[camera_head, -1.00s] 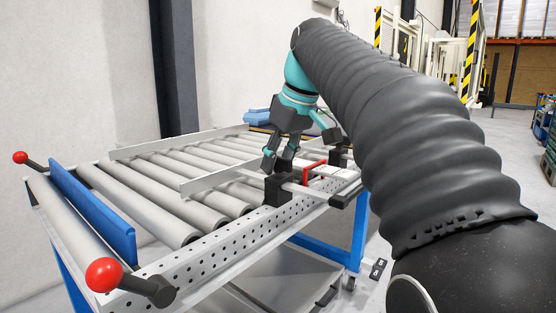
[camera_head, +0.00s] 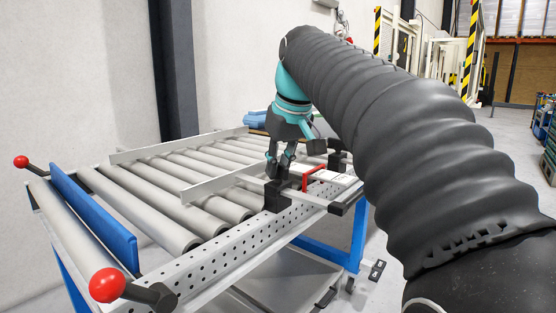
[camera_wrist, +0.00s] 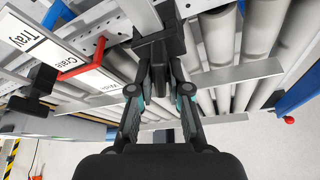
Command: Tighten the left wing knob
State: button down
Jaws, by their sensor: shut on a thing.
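The left wing knob (camera_head: 277,193) is a black block-like fitting on the perforated side rail of the roller conveyor. My gripper (camera_head: 279,172) reaches down onto it from above, and its fingers are shut on the knob's top. In the wrist view my gripper's fingers (camera_wrist: 160,78) close together on the black knob (camera_wrist: 158,42), and they hide part of it. A second black knob (camera_head: 337,160) stands farther along the rail. It also shows at the left of the wrist view (camera_wrist: 38,85).
Grey guide bars (camera_head: 225,181) cross the rollers. A blue board (camera_head: 95,215) and red-balled levers (camera_head: 107,285) are at the near left.

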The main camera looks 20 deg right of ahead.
jog(key=m+h+p, duration=0.1)
jog(key=m+p, duration=0.1)
jog(key=m, duration=0.1)
jog(key=m+h+p, duration=0.2)
jog(key=m, duration=0.2)
jog(key=shift+a+r, duration=0.1)
jog(key=shift+r, duration=0.05)
jog(key=m+h+p, duration=0.1)
jog(key=m, duration=0.2)
jog(key=m+g+p, duration=0.1)
jog(key=m+p, duration=0.1)
jog(key=m, duration=0.1)
jog(key=shift+g+h, duration=0.3)
jog(key=shift+h, duration=0.1)
jog(key=shift+m, duration=0.4)
jog(key=c, duration=1.1)
grip_release()
jog(key=shift+c, duration=0.2)
jog(key=v, duration=1.1)
jog(key=shift+r, duration=0.4)
jog(key=shift+s+f, duration=0.1)
